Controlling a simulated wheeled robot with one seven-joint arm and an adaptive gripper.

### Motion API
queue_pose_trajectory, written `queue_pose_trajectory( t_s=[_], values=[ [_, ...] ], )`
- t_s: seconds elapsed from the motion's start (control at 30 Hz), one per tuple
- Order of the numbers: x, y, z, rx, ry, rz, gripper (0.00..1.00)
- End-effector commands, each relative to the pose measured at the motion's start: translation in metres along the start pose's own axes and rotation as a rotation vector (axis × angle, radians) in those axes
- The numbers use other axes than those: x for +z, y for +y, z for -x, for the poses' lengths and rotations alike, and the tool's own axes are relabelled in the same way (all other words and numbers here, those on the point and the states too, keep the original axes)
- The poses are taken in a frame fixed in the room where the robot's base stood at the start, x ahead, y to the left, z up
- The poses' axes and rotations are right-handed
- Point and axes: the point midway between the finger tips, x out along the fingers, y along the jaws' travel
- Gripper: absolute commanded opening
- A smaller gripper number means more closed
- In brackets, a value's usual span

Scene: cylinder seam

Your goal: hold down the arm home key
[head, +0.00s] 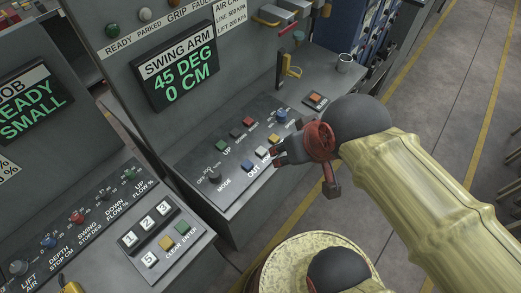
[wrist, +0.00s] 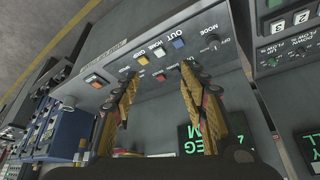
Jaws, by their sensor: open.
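The arm home key is a white key (head: 261,152) on the sloped swing arm panel, between a blue key (head: 247,165) and a yellow key (head: 274,138). In the wrist view the white key (wrist: 159,50) sits by the HOME label, beyond and between my fingertips. My gripper (head: 280,153) is open and empty, just to the right of these keys in the head view. In the wrist view my gripper's two fingers (wrist: 157,75) stand apart. Whether a fingertip touches the panel I cannot tell.
The swing arm screen (head: 180,75) reads 45 DEG, 0 CM. A mode knob (head: 215,177), other coloured keys, an orange switch (head: 315,100) and a metal cup (head: 344,62) are on the console. A numbered keypad (head: 147,240) is at lower left. Open floor lies right.

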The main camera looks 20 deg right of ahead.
Motion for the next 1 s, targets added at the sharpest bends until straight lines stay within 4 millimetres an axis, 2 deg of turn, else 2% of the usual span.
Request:
queue_pose_trajectory(
  t_s=[0.7, 1.0],
  values=[
    [0.0000, 0.0000, 0.0000, 0.000, 0.000, 0.000, 0.01],
    [0.0000, 0.0000, 0.0000, 0.000, 0.000, 0.000, 0.00]
  ],
)
